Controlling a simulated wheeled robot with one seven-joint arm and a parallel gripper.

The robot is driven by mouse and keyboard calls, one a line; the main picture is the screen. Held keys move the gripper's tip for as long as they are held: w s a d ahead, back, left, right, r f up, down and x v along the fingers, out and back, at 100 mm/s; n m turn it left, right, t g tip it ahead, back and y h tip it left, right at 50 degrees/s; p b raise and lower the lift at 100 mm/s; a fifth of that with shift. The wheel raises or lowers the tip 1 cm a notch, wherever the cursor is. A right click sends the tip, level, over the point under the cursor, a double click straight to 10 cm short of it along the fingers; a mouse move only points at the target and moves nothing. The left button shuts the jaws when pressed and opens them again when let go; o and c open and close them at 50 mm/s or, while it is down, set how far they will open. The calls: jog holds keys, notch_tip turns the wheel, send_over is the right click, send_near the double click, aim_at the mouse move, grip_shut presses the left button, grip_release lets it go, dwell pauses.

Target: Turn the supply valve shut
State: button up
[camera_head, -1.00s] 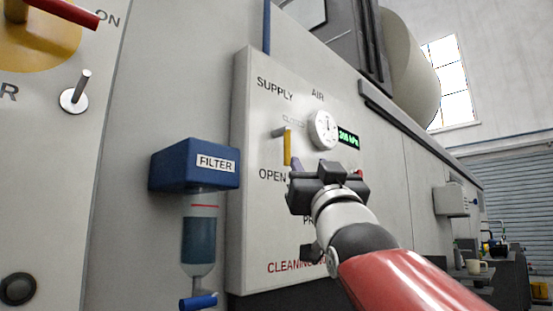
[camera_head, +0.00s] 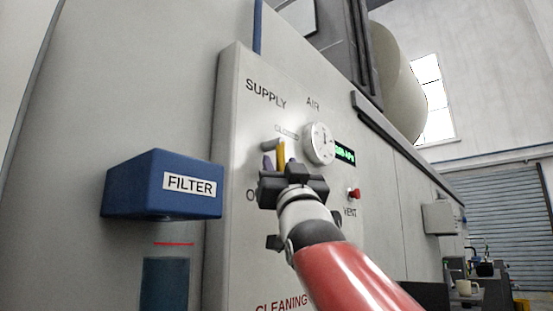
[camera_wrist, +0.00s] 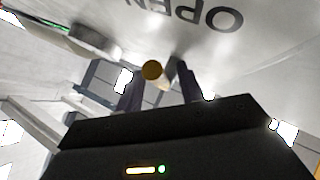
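The supply valve's yellow lever (camera_head: 281,152) points down from a grey stem on the pale panel under the SUPPLY label. A small CLOSED label is near its top; the OPEN label is mostly hidden behind my gripper (camera_head: 280,167). My gripper is in front of the lever's lower part, with one finger visible left of it. In the wrist view, the lever's round yellow end (camera_wrist: 152,70) shows between the two separated fingers of my gripper (camera_wrist: 160,72). A gap is visible on the left side; I cannot tell whether either finger touches the lever.
A round air gauge (camera_head: 319,143) and a green display (camera_head: 345,153) sit right of the lever. A red vent button (camera_head: 353,194) is lower right. The blue filter box (camera_head: 150,185) sticks out left of the panel (camera_head: 232,120).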

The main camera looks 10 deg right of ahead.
jog(key=shift+w+r, duration=0.3)
grip_shut()
